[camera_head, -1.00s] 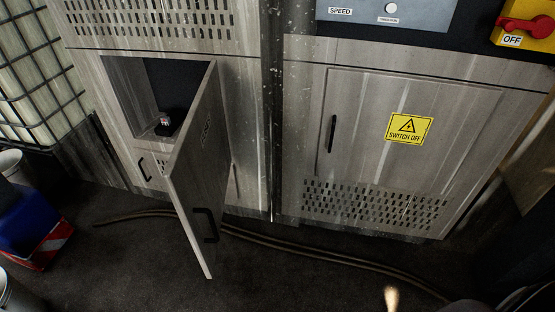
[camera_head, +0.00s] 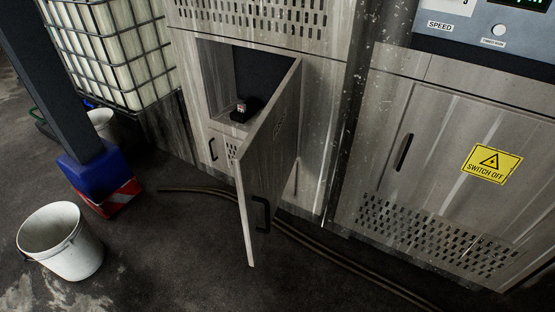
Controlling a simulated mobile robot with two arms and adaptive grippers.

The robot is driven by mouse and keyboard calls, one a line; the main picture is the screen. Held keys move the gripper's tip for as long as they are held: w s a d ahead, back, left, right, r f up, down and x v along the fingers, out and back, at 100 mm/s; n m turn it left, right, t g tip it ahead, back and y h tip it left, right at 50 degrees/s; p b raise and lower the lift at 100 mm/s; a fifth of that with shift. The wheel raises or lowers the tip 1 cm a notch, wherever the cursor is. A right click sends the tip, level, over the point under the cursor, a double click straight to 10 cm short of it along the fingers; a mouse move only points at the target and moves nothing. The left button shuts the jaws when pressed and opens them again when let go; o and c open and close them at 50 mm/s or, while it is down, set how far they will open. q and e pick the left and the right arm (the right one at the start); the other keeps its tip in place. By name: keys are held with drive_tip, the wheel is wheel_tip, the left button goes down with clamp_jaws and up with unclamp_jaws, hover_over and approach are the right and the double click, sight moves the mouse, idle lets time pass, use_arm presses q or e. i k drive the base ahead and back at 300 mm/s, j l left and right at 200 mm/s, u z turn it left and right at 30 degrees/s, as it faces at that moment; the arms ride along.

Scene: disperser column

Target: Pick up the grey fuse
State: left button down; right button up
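A small grey fuse-like piece with a reddish mark (camera_head: 241,105) sits on a black holder (camera_head: 245,113) on the floor of the open compartment (camera_head: 219,75) in the left cabinet. It is small, so its details are hard to make out. The compartment's door (camera_head: 268,165) stands open, swung toward me, and hides the right part of the inside. Neither of my grippers shows in the head view now.
The right cabinet (camera_head: 440,150) is closed and bears a yellow switch-off sign (camera_head: 491,164). A cable (camera_head: 330,262) runs along the floor before the cabinets. A white bucket (camera_head: 60,243), a blue and red post base (camera_head: 98,180) and a caged tank (camera_head: 110,50) stand at left.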

sight(242, 106)
drive_tip(key=i+j+z, duration=0.1)
drive_tip(key=z, duration=0.5)
drive_tip(key=i+j+z, duration=0.3)
drive_tip(key=j, duration=0.35)
drive_tip(key=j+z, duration=0.25)
drive_tip(key=j, duration=0.4)
drive_tip(key=i+j+z, duration=0.1)
drive_tip(key=j+z, duration=0.2)
drive_tip(key=j, duration=0.4)
